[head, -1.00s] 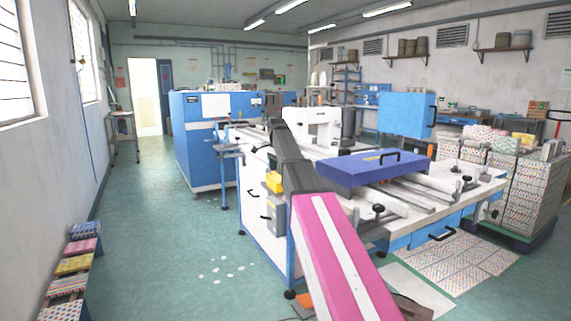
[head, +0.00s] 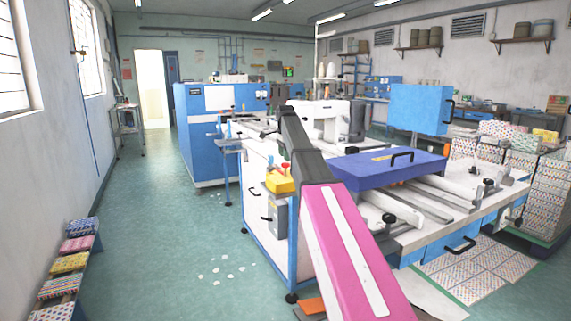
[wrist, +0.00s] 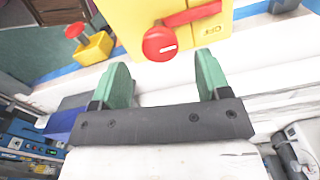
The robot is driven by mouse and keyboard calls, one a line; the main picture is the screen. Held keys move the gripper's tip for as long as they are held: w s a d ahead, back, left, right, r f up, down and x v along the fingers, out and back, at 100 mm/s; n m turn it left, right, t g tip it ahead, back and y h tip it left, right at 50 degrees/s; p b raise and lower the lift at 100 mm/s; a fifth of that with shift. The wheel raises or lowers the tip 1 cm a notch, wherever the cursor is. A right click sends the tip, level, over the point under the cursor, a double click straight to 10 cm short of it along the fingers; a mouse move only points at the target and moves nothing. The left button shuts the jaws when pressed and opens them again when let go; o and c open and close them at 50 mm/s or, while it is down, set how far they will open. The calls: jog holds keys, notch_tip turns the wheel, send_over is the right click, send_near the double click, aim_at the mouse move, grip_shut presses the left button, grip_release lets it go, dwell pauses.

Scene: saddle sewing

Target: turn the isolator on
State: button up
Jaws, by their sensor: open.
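The isolator (wrist: 130,22) is a yellow box at the top of the wrist view, cut off by the frame edge. In the head view my arm hides the gripper. A yellow box (head: 280,183) with a red part shows left of my arm there.
A smaller yellow box with a red button (wrist: 90,45) is left of the isolator in the wrist view. The white machine table (head: 455,205) carries a blue-purple cover (head: 385,168) right of my arm.

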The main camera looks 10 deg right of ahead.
aim_at(285, 163)
jog(key=shift+f, duration=2)
jog(key=c, duration=1.3)
jog(key=shift+w, duration=0.1)
